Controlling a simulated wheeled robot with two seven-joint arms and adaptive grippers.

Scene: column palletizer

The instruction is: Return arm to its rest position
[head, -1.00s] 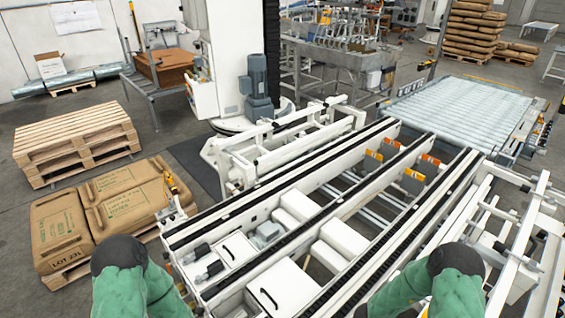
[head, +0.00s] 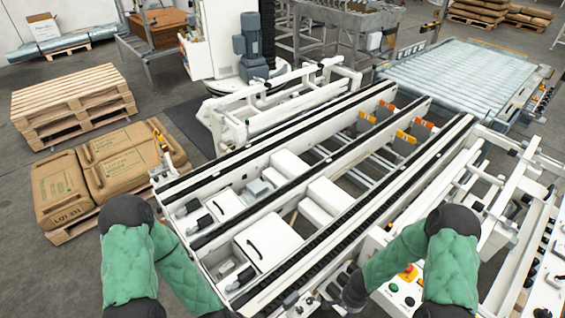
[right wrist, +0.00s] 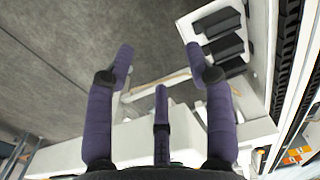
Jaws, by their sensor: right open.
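My right gripper (right wrist: 158,56) shows in the right wrist view with its purple fingers spread wide and nothing between them. Grey floor and white machine frame lie behind the fingers. My right arm (head: 450,265), in a green sleeve, is bent at the lower right of the head view, over the front end of the conveyor. My left arm (head: 130,262) is bent at the lower left. My left gripper is not in view.
The white conveyor (head: 272,168) with black chains fills the middle, close to both arms. A control panel (head: 398,290) with a red button is beside my right arm. Sacks (head: 120,157) on a pallet and stacked wooden pallets (head: 75,97) stand left. A roller table (head: 455,75) is behind.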

